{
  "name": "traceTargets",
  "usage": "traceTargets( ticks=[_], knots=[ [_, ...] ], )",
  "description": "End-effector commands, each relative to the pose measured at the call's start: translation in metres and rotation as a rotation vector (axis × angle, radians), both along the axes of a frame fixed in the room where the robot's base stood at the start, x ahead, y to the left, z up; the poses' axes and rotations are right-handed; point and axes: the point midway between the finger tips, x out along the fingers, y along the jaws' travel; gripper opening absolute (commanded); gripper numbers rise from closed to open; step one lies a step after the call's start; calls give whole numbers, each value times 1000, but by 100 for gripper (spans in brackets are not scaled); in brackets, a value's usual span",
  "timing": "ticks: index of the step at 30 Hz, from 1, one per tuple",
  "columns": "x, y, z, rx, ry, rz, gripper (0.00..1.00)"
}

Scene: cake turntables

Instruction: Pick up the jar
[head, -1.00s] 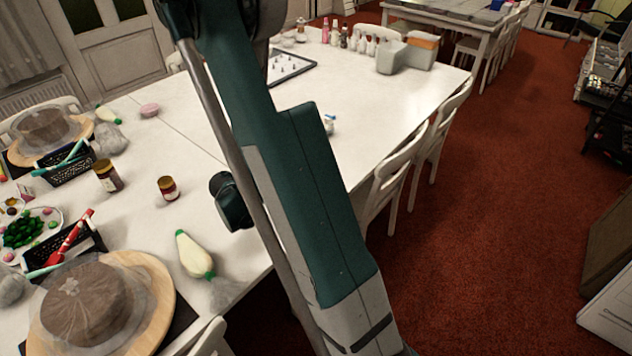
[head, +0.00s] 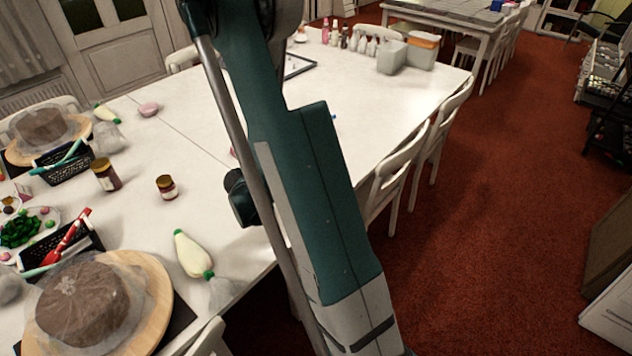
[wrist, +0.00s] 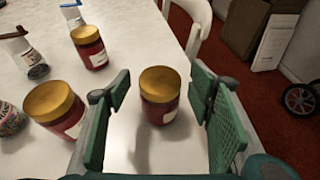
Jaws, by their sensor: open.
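In the wrist view a jar with a gold lid and dark red contents (wrist: 160,98) stands upright on the white table. My gripper (wrist: 162,92) is open, with one green ribbed finger pad on each side of this jar. Gaps show between the pads and the jar. Two similar gold-lidded jars stand to its left, one farther back (wrist: 89,48) and one nearer (wrist: 56,110). In the head view my arm hides the gripper and this jar. Two jars on the left part of the table (head: 105,175) (head: 167,188) do show there.
Small decorated bottles (wrist: 28,58) and a sprinkle jar (wrist: 10,119) stand left in the wrist view. A white chair (wrist: 188,22) is at the table edge. In the head view, wrapped cakes (head: 83,303), a piping bag (head: 193,255) and black baskets (head: 62,250) occupy the left side.

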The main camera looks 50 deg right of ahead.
Motion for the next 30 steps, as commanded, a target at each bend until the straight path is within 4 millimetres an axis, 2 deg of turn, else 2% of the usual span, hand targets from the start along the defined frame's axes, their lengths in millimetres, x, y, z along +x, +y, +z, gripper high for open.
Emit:
traceTargets(
  ticks=[5,21,28,30],
  knots=[
    [-1,-6,-3,0,0,1,53],
    [-1,-6,-2,0,1,1,53],
    [-1,-6,-2,0,1,1,22],
    [-2,-6,-2,0,1,1,20]
  ],
)
